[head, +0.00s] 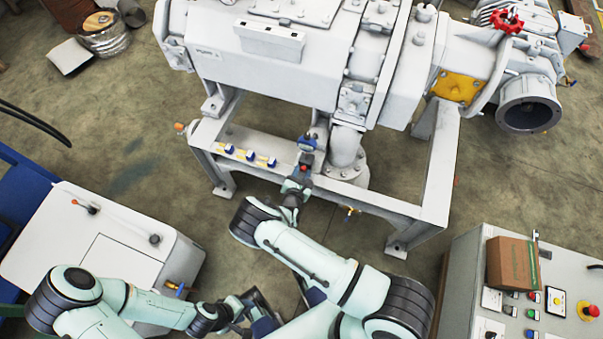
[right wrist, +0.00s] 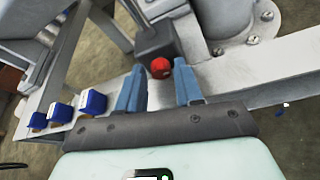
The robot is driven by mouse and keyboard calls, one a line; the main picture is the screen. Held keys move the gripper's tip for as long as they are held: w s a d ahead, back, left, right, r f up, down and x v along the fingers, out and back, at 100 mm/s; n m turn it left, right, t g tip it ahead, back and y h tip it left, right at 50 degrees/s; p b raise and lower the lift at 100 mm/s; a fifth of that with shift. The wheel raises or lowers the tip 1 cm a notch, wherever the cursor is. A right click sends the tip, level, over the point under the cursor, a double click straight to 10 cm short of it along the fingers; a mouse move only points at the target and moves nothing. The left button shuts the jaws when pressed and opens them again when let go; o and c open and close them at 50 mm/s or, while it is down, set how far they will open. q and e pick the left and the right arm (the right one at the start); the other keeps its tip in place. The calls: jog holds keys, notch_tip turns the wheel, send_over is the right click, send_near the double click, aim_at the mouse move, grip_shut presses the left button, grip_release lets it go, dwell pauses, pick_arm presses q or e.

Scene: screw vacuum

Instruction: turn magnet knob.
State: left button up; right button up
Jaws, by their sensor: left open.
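The red magnet knob (right wrist: 160,68) sits on the face of a dark block (right wrist: 155,42) on the frame's beam. In the head view the knob (head: 304,168) is a small red spot. My right gripper (right wrist: 160,76) is open, its two blue fingers pointing at the knob. The knob shows between the fingertips, with a gap on each side; whether the tips reach past it I cannot tell. In the head view my right gripper (head: 298,184) is just in front of the knob. My left gripper (head: 258,308) is low in the middle, empty, away from the machine.
Several blue blocks (right wrist: 93,103) stand on the beam (right wrist: 255,75) left of my right gripper. A blue-and-white part (head: 307,143) is above the dark block. A pipe flange (head: 350,174) is close on the right. A control cabinet (head: 470,245) stands at right, a white cabinet (head: 75,215) at left.

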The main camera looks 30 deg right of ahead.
jog(key=shift+s, duration=0.1)
jog(key=p+v, duration=0.1)
jog(key=v, duration=1.2)
jog(key=shift+p, duration=0.4)
jog(key=shift+a+r, duration=0.1)
